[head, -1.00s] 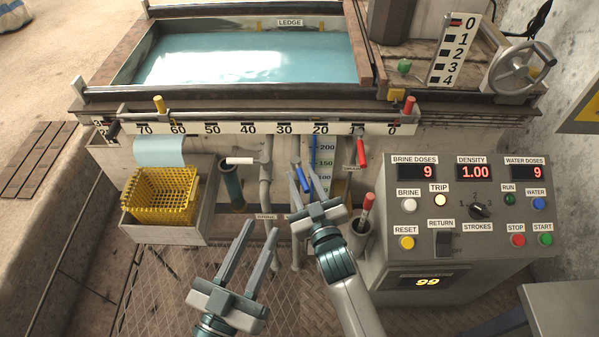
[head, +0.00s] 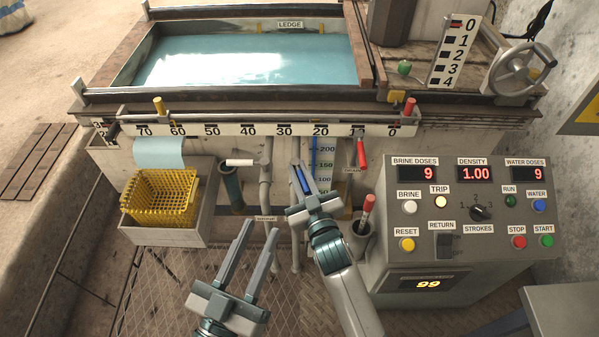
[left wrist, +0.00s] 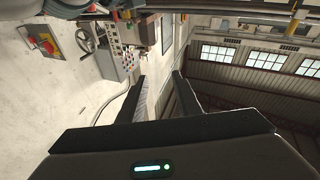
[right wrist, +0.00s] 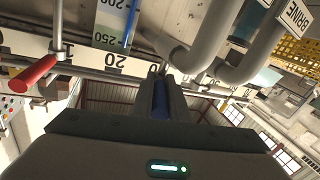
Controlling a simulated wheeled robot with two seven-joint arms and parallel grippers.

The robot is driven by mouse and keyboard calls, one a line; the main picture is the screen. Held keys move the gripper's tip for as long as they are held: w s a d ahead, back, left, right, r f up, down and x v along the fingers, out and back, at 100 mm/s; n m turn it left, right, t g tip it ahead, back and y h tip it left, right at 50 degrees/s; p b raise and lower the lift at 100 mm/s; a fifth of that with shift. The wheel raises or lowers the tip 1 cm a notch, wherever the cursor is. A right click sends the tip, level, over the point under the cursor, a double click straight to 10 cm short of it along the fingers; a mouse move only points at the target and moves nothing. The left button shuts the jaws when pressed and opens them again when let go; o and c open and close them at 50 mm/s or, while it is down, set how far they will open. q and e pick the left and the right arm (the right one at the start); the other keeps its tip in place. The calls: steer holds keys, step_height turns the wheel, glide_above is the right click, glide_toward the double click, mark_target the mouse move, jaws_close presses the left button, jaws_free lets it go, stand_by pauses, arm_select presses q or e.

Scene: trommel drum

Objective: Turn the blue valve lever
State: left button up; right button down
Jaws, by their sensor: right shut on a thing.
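The blue valve lever (head: 304,179) is below the scale strip of the tank, in front of the pipes. My right gripper (head: 302,182) is shut on it. In the right wrist view the blue lever (right wrist: 160,98) lies between the two fingers of the right gripper (right wrist: 163,92), and the fingers hide part of it. My left gripper (head: 257,232) is open and empty, lower and to the left of the right one, over the floor plate. In the left wrist view the left gripper (left wrist: 158,88) has nothing between its fingers.
A red lever (head: 361,152) hangs to the right of the blue one, and a white lever (head: 240,162) to the left. The control panel (head: 455,260) stands close on the right. A yellow basket (head: 160,197) sits at the left. A red-handled tool (head: 368,204) stands in a holder beside my right arm.

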steer(key=shift+d+r+n+g+y+p, duration=0.1)
steer(key=shift+n+g+y+p, duration=0.3)
steer(key=shift+n+y+p, duration=0.5)
steer(key=shift+p, duration=0.35)
steer(key=c, duration=1.7)
jaws_free()
steer(key=shift+c, duration=0.2)
arm_select(q)
step_height(320, 180, down, 9)
steer(key=a+g+y, duration=0.1)
steer(key=g, duration=0.4)
steer(key=shift+w+a+y, duration=0.35)
steer(key=shift+a+y, duration=0.05)
arm_select(e)
steer(key=shift+w, duration=0.1)
steer(key=shift+d, duration=0.1)
